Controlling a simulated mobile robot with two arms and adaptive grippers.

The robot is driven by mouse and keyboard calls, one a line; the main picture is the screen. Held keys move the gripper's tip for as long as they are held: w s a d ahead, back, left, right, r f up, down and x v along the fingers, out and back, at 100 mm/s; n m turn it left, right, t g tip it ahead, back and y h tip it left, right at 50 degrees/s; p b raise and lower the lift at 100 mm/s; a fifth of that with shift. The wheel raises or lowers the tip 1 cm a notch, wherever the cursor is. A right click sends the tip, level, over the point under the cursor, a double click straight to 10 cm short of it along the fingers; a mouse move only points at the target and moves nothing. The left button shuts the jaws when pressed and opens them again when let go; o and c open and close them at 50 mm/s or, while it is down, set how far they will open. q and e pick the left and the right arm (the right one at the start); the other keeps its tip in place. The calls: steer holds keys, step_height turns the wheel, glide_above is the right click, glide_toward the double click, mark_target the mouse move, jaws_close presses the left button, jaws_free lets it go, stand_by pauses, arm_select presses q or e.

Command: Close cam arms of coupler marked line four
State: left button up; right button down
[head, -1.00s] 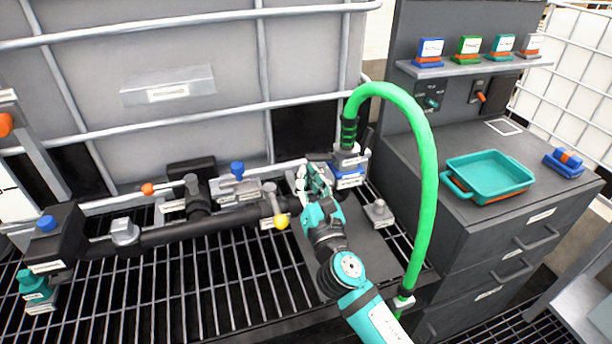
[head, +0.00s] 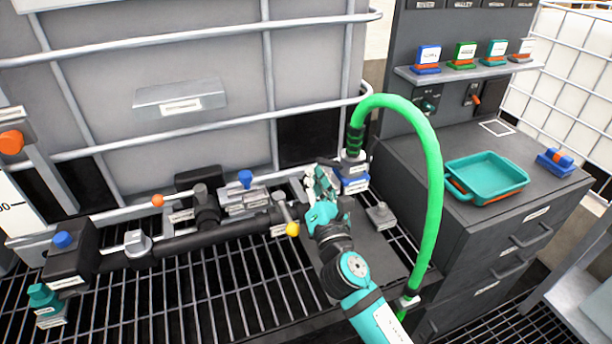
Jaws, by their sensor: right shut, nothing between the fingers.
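The coupler (head: 352,168) stands at the end of the green hose (head: 431,190), with a grey upper part and a blue lower part. Its labels are too small to read, so I cannot tell if it is line four. My right gripper (head: 318,182) is shut and empty just left of the coupler. Its fingers hide part of the coupler's left side, and I cannot tell whether they touch it. My left gripper is out of view.
A black pipe manifold (head: 190,238) with valves runs left over a floor grating. A yellow-ended lever (head: 292,229) is close to my right gripper. A grey block (head: 381,215) sits right of my arm. A teal tray (head: 488,178) rests on the cabinet.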

mark_target(320, 161)
steer(key=r+m+p, duration=0.1)
steer(key=m, duration=0.1)
steer(key=r+m+h+p, duration=0.1)
steer(key=m+p, duration=0.1)
steer(key=r+m+g+p, duration=0.1)
steer(key=m+p, duration=0.1)
steer(key=m, duration=0.1)
steer(key=shift+w+d+r+h, duration=0.1)
steer(key=shift+d+r+h, duration=0.2)
steer(key=shift+d+h, duration=0.1)
arm_select(q)
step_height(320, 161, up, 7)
steer(key=p, duration=0.1)
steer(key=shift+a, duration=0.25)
arm_select(e)
steer(key=shift+d+r+m, duration=0.2)
steer(key=shift+r+m, duration=0.1)
steer(key=shift+m, duration=0.7)
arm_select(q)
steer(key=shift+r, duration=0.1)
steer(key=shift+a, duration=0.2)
arm_select(e)
steer(key=shift+w, duration=0.1)
